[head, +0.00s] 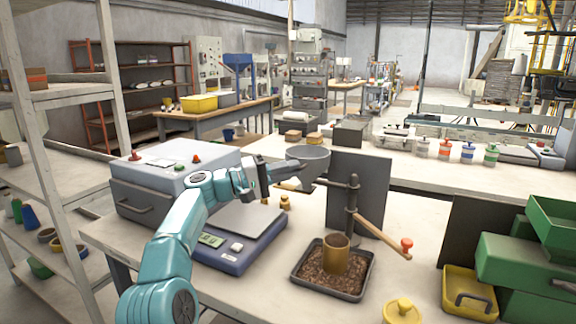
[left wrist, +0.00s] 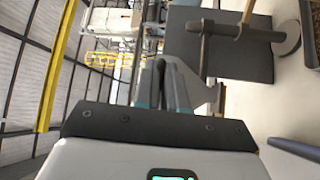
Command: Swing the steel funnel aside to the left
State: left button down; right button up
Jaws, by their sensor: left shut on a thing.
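The grey steel funnel (head: 310,158) is held up to the left of the dark upright post (head: 352,205), upright with its wide mouth on top. My left gripper (head: 288,180) is at the funnel's left side, shut on its grey holder; the exact contact is partly hidden. In the left wrist view, the fingers (left wrist: 160,85) are close together beside a grey angled piece (left wrist: 213,97) of the funnel mount. The post (left wrist: 238,32) also shows there. A brass tube (head: 335,255) stands below, in a dark tray of brown pellets (head: 297,275). My right gripper is not in view.
A blue scale (head: 232,248) and a grey sealer box (head: 165,190) lie left. Green bins (head: 520,262) and a yellow bin (head: 468,290) are right.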

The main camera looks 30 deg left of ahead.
pick_arm(q)
jog(key=shift+a+r+t, duration=0.25)
jog(key=shift+r+t, duration=0.05)
jog(key=shift+r, duration=0.1)
jog(key=c, duration=1.5)
grip_release()
jog(key=o, duration=0.3)
jog(key=shift+w+a+f+y, duration=0.1)
jog(key=shift+w+f+y, duration=0.1)
jog(key=shift+y, duration=0.1)
jog(key=b+v, duration=0.2)
jog(key=v, duration=1.4)
jog(key=shift+a+b, duration=0.2)
jog(key=shift+b, duration=0.2)
jog(key=shift+s, duration=0.15)
